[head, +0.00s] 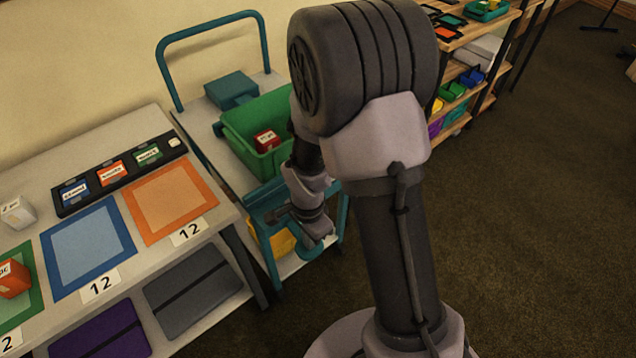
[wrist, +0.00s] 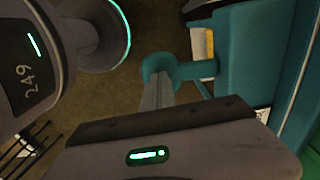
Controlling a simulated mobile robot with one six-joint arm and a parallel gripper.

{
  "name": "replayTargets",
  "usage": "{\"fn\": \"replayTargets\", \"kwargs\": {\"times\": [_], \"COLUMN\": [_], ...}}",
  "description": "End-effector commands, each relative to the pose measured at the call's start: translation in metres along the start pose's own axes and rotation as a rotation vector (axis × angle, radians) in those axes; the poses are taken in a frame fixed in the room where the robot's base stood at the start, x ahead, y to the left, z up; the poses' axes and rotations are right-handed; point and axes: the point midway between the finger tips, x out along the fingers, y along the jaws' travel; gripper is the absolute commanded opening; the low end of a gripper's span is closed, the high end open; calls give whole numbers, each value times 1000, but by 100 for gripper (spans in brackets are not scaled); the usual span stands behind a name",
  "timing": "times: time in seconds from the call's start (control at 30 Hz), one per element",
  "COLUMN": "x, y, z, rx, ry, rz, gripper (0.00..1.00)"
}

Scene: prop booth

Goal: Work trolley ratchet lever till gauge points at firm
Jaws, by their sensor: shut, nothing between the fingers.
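The trolley (head: 199,123) stands left of my arm in the head view, with a tall teal push handle (head: 213,29) and a teal front panel (head: 262,203). In the wrist view, a teal arm with a rounded end (wrist: 160,66), seemingly the ratchet lever, reaches out from the teal trolley body (wrist: 250,62). My gripper (wrist: 158,82) is shut and empty, its fingertips at or just short of that rounded end. I cannot tell whether they touch. In the head view my gripper is by the front panel, partly hidden by my wrist. No gauge face is visible.
The trolley carries a green crate (head: 236,137) holding a red box (head: 266,140), and a teal box (head: 231,88). Something yellow (head: 279,243) sits on its lower shelf. A table with coloured mats (head: 88,247) stands left. Shelves (head: 461,93) stand behind right.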

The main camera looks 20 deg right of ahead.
Motion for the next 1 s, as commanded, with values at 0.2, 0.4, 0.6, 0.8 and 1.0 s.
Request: {"fn": "replayTargets", "kwargs": {"times": [0.2, 0.4, 0.6, 0.8, 1.0], "x": [14, 22, 14, -16, -44], "y": [0, 1, 0, 0, 0], "z": [0, 0, 0, 0, 0], "rx": [0, 0, 0, 0, 0], "ry": [0, -1, 0, 0, 0], "rz": [1, 2, 1, -1, 0], "gripper": [0, 0, 0, 0, 0]}}
